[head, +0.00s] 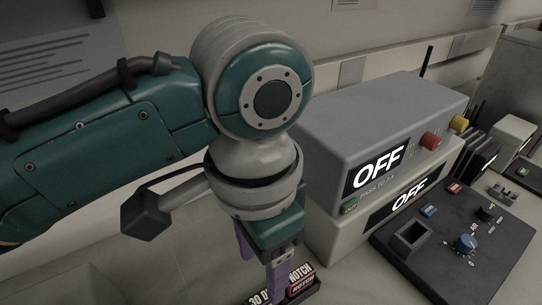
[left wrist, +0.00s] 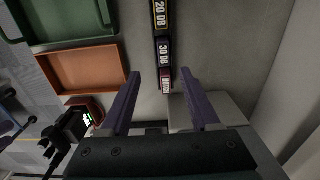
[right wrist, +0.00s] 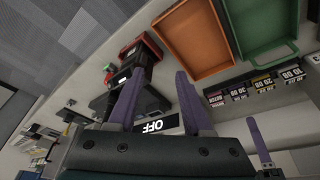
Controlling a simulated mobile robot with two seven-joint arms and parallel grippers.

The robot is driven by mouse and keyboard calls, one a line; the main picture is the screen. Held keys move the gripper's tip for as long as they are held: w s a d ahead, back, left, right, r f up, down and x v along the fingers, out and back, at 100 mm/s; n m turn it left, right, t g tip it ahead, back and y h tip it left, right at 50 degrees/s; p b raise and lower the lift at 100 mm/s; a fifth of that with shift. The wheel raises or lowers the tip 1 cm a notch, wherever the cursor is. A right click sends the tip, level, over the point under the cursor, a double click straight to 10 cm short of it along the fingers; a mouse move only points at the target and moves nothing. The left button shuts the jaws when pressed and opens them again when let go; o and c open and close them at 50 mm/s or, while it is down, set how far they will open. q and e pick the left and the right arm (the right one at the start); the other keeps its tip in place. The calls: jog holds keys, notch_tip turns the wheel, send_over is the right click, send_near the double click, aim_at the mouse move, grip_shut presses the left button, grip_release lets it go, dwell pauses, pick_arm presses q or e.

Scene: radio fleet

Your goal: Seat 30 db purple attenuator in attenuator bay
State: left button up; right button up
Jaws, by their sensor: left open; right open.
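The 30 dB attenuator (left wrist: 163,52) stands in a row between the 20 dB and notch modules. In the head view its label (head: 258,299) shows at the bottom edge, partly cut off. In the right wrist view the row appears upside down, with the 30 dB one (right wrist: 238,92) beside the notch module. My left gripper (left wrist: 162,85) is open and empty, pointing down near the row's notch end. My right gripper (right wrist: 157,90) is open and empty, away from the row. A square dark socket (head: 411,236) opens in the black panel; I cannot tell if it is the bay.
The notch module (left wrist: 165,82) is close beside the 30 dB one, and the 20 dB module (left wrist: 160,16) is on its other side. Stacked grey boxes reading OFF (head: 380,115) stand right of my left arm. Orange (left wrist: 85,70) and green (left wrist: 60,22) trays lie beside the row.

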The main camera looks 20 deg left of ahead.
pick_arm(q)
jog(key=b, duration=0.1)
send_over(261, 297)
jog(key=f, duration=0.5)
jog(key=shift+s+d+f, duration=0.1)
jog(key=shift+s+d, duration=0.1)
jog(key=shift+d, duration=0.1)
jog(key=f, duration=0.1)
jog(key=f+b, duration=0.1)
jog(key=f, duration=0.3)
jog(key=shift+w+a, duration=0.15)
jog(key=shift+a, duration=0.1)
jog(key=shift+c, duration=0.3)
grip_shut()
